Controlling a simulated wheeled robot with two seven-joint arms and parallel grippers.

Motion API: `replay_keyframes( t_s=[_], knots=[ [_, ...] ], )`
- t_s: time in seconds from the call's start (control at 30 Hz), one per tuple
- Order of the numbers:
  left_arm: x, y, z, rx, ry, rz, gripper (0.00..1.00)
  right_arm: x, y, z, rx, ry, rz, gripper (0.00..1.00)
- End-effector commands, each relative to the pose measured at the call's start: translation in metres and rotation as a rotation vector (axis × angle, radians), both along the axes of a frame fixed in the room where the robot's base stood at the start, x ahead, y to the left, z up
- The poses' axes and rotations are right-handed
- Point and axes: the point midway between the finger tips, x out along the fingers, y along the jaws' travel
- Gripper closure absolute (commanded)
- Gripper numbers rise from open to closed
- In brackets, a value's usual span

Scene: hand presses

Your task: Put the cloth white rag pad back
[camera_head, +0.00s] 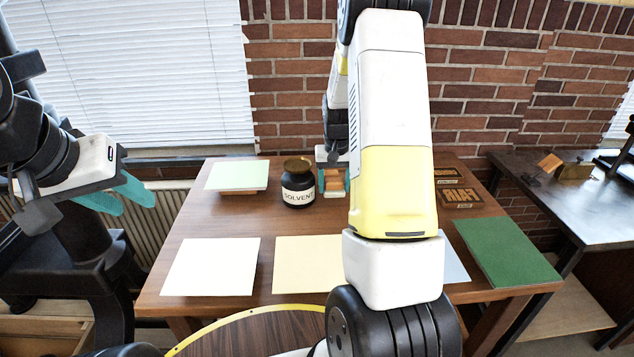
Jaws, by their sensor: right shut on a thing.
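A dark solvent jar (298,184) stands close left of the held pad. A pale green sheet (238,174) lies at the back left. White (210,266), cream (306,264) and bluish (454,264) sheets lie along the front. A green mat (505,250) and type trays (460,196) are at right.

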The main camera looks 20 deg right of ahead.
Motion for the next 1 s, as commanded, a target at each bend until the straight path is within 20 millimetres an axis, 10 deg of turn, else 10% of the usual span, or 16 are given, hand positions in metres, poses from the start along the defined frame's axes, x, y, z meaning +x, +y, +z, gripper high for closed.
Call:
replay_keyframes(
  t_s=[0.57,0.6,0.63,1.0],
  knots=[
    [0.0,0.0,0.0,0.0,0.0,0.0,0.64,-0.001,0.0,-0.035,0.0,0.001,0.0,0.8],
    [0.0,0.0,0.0,0.0,0.0,0.0,0.64,0.0,0.0,-0.036,0.0,0.001,0.0,0.4],
    [0.0,0.0,0.0,0.0,0.0,0.0,0.64,0.0,0.0,-0.036,0.0,0.001,0.0,0.34],
    [0.0,0.0,0.0,0.0,0.0,0.0,0.64,0.0,0.0,-0.032,0.0,0.0,0.0,0.33]
  ],
)
